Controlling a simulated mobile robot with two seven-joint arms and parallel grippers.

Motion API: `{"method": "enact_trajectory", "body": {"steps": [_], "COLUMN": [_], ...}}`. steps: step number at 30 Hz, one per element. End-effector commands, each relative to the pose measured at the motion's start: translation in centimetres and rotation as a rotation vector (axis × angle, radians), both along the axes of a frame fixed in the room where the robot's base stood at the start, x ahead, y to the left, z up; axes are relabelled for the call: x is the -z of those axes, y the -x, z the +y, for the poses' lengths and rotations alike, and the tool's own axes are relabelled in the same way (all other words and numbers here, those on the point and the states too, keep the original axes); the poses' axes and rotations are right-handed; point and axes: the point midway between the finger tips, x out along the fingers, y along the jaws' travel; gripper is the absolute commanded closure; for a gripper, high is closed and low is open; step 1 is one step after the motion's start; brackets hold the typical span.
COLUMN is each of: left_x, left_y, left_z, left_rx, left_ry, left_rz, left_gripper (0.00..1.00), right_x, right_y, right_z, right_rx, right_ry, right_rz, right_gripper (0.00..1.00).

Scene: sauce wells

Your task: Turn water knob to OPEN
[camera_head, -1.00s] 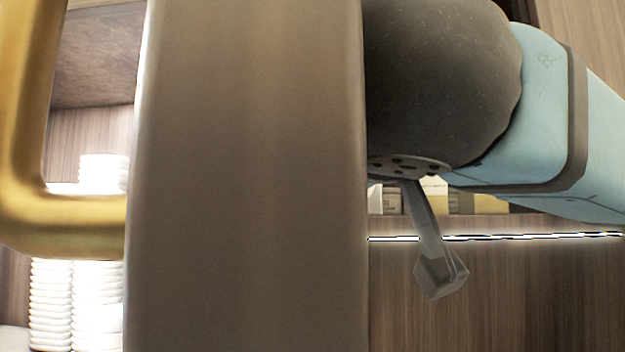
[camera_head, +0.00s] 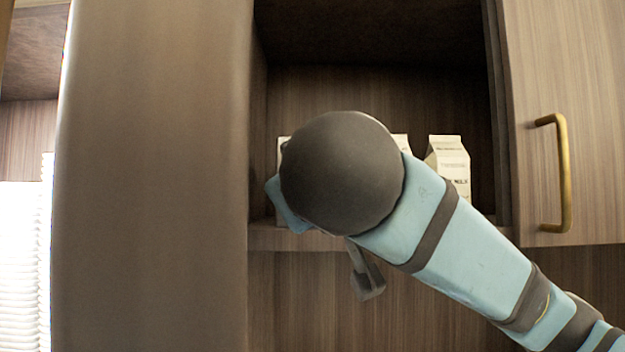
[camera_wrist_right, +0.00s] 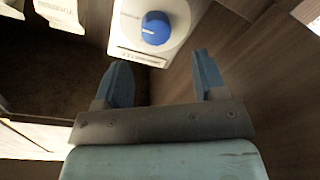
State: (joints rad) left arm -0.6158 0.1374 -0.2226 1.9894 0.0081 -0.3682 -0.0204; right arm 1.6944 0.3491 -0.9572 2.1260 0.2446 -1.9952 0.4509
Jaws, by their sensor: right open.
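The blue water knob (camera_wrist_right: 156,27) sits on a white panel (camera_wrist_right: 180,14) at the top of the right wrist view. A short pale mark shows on its face, and a dark label runs below it, too small to read. My right gripper (camera_wrist_right: 161,60) is open and empty. The knob appears just beyond its fingertips, roughly between them, with no contact visible. In the head view my right arm reaches into an open cabinet, and its dark rounded joint hides most of the gripper. The knob is hidden there. My left gripper is not in view.
White cartons (camera_head: 449,160) stand on the cabinet shelf (camera_head: 285,236) behind my arm, and cartons also show in the right wrist view (camera_wrist_right: 60,12). A wide brown panel (camera_head: 155,180) borders the left. A door with a brass handle (camera_head: 564,185) is at right.

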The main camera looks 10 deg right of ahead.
Motion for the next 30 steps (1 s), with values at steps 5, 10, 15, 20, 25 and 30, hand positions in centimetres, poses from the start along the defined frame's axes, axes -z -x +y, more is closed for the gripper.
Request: {"method": "enact_trajectory", "body": {"steps": [5,10,15,20,25,30], "left_x": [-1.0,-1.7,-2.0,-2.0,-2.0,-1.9], "left_y": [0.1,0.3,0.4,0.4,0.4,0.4], "left_z": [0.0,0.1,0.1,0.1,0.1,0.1], "left_rx": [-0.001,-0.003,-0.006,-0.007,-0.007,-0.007], "left_ry": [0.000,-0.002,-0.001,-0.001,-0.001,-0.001], "left_rz": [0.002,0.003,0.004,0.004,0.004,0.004], "left_gripper": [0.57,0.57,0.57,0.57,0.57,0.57], "right_x": [-0.2,-0.1,0.1,0.2,0.2,0.2], "right_y": [-1.8,-4.5,-5.9,-6.2,-6.2,-6.1], "right_z": [-0.8,-1.1,-1.3,-1.3,-1.3,-1.3], "right_rx": [0.019,0.017,0.016,0.014,0.014,0.014], "right_ry": [-0.008,-0.007,-0.006,-0.007,-0.007,-0.007], "right_rz": [0.013,0.010,0.010,0.009,0.009,0.009], "right_gripper": [0.36,0.36,0.36,0.36,0.36,0.75]}}
